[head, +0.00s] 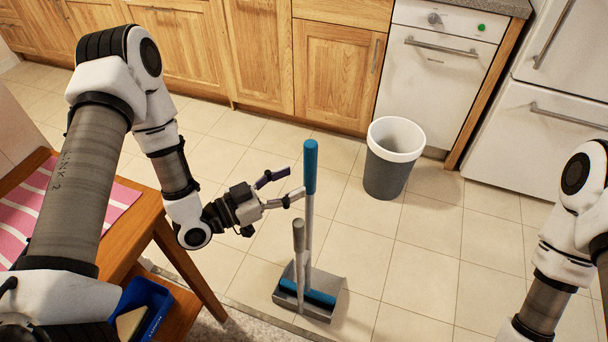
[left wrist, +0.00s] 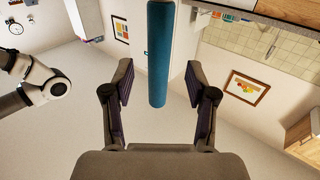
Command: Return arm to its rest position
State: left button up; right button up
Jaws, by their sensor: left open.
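My left gripper (head: 284,188) is open in the head view, beside the blue handle (head: 310,165) of a broom. In the left wrist view the blue handle (left wrist: 161,60) stands between the two spread fingers of my left gripper (left wrist: 160,88), and neither finger visibly touches it. The broom stands upright in a grey dustpan (head: 318,302) on the floor, its blue head low in the pan. The dustpan's grey handle (head: 299,236) rises next to it. My right arm (head: 565,240) shows at the right edge, but its gripper is out of view.
A grey bin with a white rim (head: 393,160) stands on the tiled floor near the dishwasher (head: 432,70). Wooden cabinets (head: 340,70) line the back. At the left a wooden table (head: 150,215) carries a pink striped mat, with a blue box (head: 146,303) below. Tiles right of the dustpan are clear.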

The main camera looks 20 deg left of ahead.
pick_arm(q)
jog(key=s+d+f+g+y+p, duration=0.4)
jog(key=s+g+p, duration=0.1)
jog(key=s+p, duration=0.35)
jog(key=s+a+f+n+g+y, duration=0.4)
jog(key=s+a, duration=0.1)
jog(key=s, duration=0.2)
jog(key=s+a+f+n+g+y+p, duration=0.1)
jog(key=s+a+f+n+g+y, duration=0.3)
jog(key=s, duration=0.3)
jog(key=shift+s+a+f+n+g, duration=0.3)
jog(key=shift+a+g, duration=0.2)
jog(key=shift+a, duration=0.1)
